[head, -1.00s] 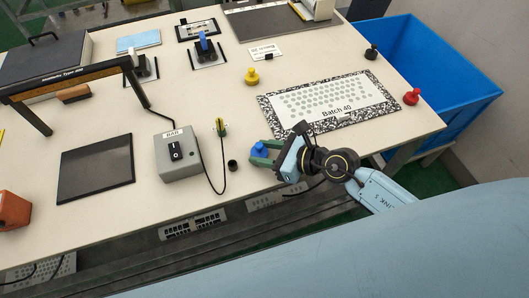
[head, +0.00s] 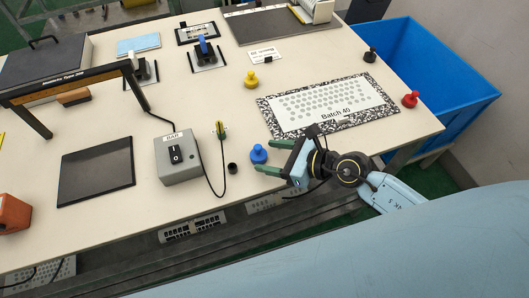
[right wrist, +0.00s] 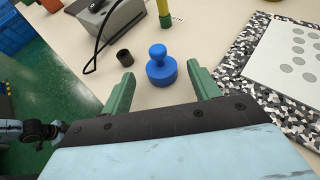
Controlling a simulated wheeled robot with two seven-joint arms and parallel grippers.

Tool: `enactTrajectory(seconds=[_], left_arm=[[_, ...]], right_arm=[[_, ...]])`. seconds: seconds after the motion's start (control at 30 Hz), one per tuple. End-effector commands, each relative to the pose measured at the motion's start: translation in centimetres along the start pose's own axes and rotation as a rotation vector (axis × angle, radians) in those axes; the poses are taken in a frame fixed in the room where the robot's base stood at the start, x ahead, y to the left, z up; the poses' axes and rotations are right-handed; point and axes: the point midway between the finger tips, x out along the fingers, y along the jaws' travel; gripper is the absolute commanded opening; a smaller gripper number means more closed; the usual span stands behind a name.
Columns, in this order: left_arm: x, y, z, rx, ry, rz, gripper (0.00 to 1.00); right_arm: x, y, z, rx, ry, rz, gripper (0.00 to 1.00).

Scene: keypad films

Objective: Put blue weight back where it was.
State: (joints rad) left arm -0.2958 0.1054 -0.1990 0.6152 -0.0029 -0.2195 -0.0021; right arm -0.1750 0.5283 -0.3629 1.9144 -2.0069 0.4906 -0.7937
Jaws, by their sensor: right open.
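The blue weight (head: 259,154) stands upright on the table near its front edge, left of the patterned sheet's lower left corner. It also shows in the right wrist view (right wrist: 161,68), just beyond and between the fingertips. My right gripper (head: 269,157) is open, its green fingers pointing left at the weight. In the wrist view, the right gripper (right wrist: 162,88) has an empty gap and the weight is apart from both fingers. My left gripper is not in view.
The "Batch 40" sheet (head: 336,116) has a patterned border. A yellow weight (head: 251,79), a red weight (head: 410,99) and a black weight (head: 370,55) stand around it. A small black cylinder (head: 232,168), a screwdriver (head: 220,130) and a grey switch box (head: 178,158) are to the left.

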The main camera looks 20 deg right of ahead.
Motion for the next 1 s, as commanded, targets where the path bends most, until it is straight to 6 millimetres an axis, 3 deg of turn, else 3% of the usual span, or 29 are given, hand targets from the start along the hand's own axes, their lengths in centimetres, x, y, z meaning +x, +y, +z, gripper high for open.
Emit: enactTrajectory(seconds=[0.2,0.4,0.6,1.0], left_arm=[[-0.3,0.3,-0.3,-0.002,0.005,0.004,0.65],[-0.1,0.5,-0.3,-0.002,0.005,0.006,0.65],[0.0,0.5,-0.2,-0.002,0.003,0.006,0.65],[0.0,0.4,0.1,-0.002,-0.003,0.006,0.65]], right_arm=[[-5.2,0.1,-0.2,-0.001,0.006,0.002,0.61],[-8.3,0.0,-0.1,-0.001,0.003,0.001,0.61],[-9.4,0.0,0.0,-0.001,0.000,0.002,0.61],[-9.5,0.0,0.1,0.000,0.000,0.001,0.61]])
